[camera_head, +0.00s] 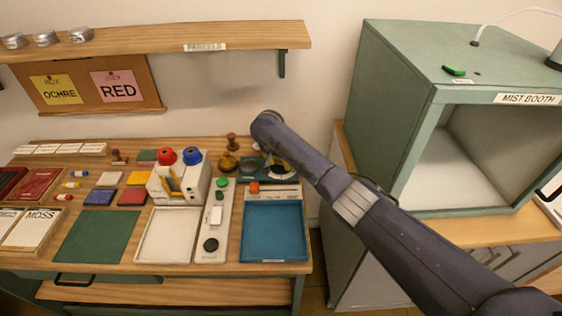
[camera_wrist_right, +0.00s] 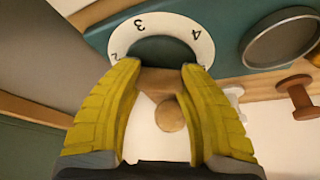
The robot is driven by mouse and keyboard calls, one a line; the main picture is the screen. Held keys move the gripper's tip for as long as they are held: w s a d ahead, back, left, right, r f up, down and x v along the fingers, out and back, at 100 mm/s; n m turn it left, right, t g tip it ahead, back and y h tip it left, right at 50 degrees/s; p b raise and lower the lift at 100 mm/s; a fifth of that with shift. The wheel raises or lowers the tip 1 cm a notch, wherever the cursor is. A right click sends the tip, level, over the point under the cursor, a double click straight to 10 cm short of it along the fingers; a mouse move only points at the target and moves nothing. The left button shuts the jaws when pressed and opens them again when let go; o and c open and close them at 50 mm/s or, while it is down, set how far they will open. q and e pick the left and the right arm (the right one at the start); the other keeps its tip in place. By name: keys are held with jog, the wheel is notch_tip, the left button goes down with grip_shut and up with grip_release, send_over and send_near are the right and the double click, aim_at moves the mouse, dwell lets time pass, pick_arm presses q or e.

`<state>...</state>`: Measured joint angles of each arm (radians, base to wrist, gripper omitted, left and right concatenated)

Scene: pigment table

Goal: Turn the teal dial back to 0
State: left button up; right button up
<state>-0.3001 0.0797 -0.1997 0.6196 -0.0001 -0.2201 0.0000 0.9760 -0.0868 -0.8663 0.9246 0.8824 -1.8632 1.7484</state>
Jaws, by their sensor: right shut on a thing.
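The teal dial (camera_wrist_right: 160,48) shows in the right wrist view, with a white number ring around its teal middle. The figures 3 and 4 are readable on the ring, and a 2 is partly visible at its left. The fingers hide the near part of the ring, and I see no 0. In the head view my right gripper (camera_head: 277,160) reaches down at the back right of the table and covers most of the dial. My left gripper is not in view.
A white machine (camera_head: 180,180) with red and blue knobs stands left of the dial. A white panel (camera_head: 213,230) with green and black buttons and a blue tray (camera_head: 273,232) lie in front. The mist booth (camera_head: 385,70) stands to the right.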

jog(key=shift+w+d+r+n, duration=0.1)
jog(key=shift+n, duration=0.2)
jog(key=n+y, duration=0.1)
jog(key=n, duration=0.1)
jog(key=n+y, duration=0.1)
jog(key=n, duration=0.2)
jog(key=shift+d+t, duration=0.1)
jog(key=shift+t, duration=0.2)
jog(key=n+y, duration=0.2)
jog(key=n, duration=0.3)
jog(key=shift+w+r+n, duration=0.1)
jog(key=shift+r+n, duration=0.05)
jog(key=shift+n, duration=0.25)
jog(key=n+g+y, duration=0.1)
jog(key=n, duration=0.1)
jog(key=n+g+y, duration=0.1)
jog(key=n, duration=0.2)
jog(key=shift+r, duration=0.1)
jog(key=n, duration=0.2)
jog(key=n+g, duration=0.1)
jog(key=n, duration=0.1)
jog(key=shift+a+n+g, duration=0.2)
jog(key=shift+n+g, duration=0.1)
jog(key=shift+n+g+y, duration=0.3)
jog(key=shift+n+g, duration=0.2)
jog(key=shift+n, duration=0.6)
jog(key=shift+a+n, duration=0.15)
jog(key=shift+n, duration=0.15)
